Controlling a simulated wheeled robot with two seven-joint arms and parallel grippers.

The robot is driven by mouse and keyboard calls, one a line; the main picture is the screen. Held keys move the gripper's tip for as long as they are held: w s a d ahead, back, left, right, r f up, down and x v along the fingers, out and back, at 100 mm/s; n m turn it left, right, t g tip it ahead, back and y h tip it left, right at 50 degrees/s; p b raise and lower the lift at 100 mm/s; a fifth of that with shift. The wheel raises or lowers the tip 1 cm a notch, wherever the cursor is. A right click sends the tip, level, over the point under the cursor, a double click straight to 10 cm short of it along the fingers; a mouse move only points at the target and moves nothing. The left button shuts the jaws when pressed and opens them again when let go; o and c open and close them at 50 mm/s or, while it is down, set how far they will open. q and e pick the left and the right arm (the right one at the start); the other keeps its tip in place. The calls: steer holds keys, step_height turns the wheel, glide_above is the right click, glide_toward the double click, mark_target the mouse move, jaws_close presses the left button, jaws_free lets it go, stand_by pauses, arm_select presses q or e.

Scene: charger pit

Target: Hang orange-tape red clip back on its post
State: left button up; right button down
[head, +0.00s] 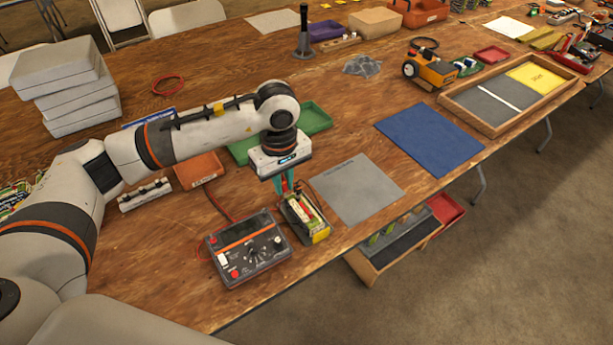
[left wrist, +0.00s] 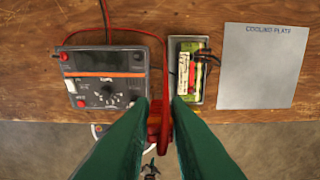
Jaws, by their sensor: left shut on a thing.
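My left gripper (head: 285,190) points down over the table's front area, beside the battery pack. In the left wrist view its green fingers (left wrist: 161,104) are shut on the red clip (left wrist: 159,126), which shows between and below the fingertips. Orange tape on it cannot be made out. A red lead (left wrist: 163,60) runs from the clip up and over the charger (left wrist: 107,76), also seen in the head view (head: 248,248). The charger has red and dark round knobs or posts; which is the clip's post I cannot tell. My right gripper is not in view.
A battery pack in a grey tray (left wrist: 187,96) stands right of the charger; it also shows in the head view (head: 306,216). The grey cooling plate (head: 358,188) lies further right, bare. A green tray (head: 314,118) and an orange box (head: 199,169) stand behind. The table's front edge is close.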

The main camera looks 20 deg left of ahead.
arm_select(q)
steer(key=s+a+f+b, duration=0.2)
steer(key=s+a+b, duration=0.5)
steer(key=s+a, duration=0.3)
steer(key=a, duration=0.4)
steer(key=shift+s+a+b, duration=0.15)
steer(key=shift+s+b, duration=0.15)
steer(key=shift+s, duration=0.05)
steer(key=shift+r, duration=0.1)
